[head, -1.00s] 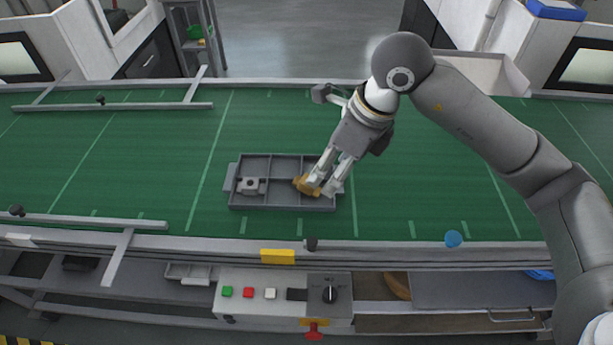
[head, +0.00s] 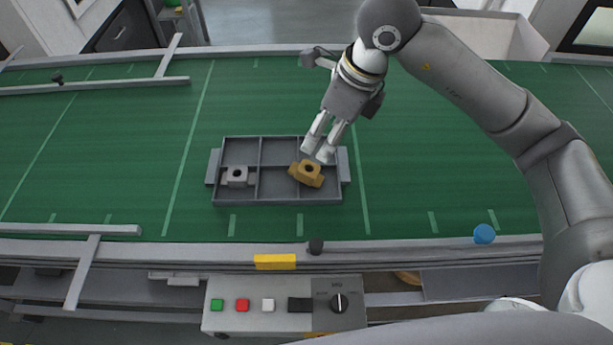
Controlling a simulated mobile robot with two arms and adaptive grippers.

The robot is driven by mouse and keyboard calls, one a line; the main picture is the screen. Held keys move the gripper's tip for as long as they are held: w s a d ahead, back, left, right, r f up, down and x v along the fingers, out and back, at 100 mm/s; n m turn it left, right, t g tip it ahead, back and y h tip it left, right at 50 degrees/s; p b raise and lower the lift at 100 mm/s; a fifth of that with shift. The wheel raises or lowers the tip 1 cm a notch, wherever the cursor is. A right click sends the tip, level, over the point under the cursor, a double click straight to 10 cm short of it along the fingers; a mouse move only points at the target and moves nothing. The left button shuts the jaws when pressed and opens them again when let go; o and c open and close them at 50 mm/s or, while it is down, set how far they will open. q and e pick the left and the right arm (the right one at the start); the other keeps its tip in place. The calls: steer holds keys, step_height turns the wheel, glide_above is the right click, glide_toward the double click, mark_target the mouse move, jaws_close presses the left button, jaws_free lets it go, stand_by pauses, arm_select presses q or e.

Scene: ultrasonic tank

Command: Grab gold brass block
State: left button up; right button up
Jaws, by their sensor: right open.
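The gold brass block (head: 307,174) has a dark round hole in its top. It lies tilted in the right part of the grey divided tray (head: 276,201), across a divider between compartments. My right gripper (head: 319,153) is open and empty, with its fingertips just above and behind the block, apart from it as far as I can see. My left gripper is not in view.
A grey block (head: 237,176) with a hole sits in the left part of the tray. The tray lies on a green conveyor belt (head: 110,160) with metal rails along its edges. A control box (head: 285,304) with buttons is at the front. The belt around the tray is clear.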

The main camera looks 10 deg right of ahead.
step_height(320, 180, down, 2)
steer(key=b, duration=0.1)
steer(key=p, duration=0.1)
glide_above(308, 168)
steer(key=s+d, duration=0.1)
steer(key=f, duration=0.5)
steer(key=shift+s+d+f, duration=0.15)
steer(key=shift+d+f, duration=0.05)
steer(key=shift+f, duration=0.1)
steer(key=p+x, duration=0.2)
steer(key=x, duration=0.2)
steer(key=shift+f+p, duration=0.1)
steer(key=shift+p, duration=0.2)
steer(key=shift+w+a+f, duration=0.1)
steer(key=shift+w+f, duration=0.15)
steer(key=shift+f, duration=0.3)
steer(key=c, duration=1.4)
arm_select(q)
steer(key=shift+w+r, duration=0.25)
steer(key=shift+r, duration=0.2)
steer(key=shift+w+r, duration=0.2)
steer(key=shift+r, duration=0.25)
arm_select(e)
steer(key=shift+r, duration=0.1)
jaws_close()
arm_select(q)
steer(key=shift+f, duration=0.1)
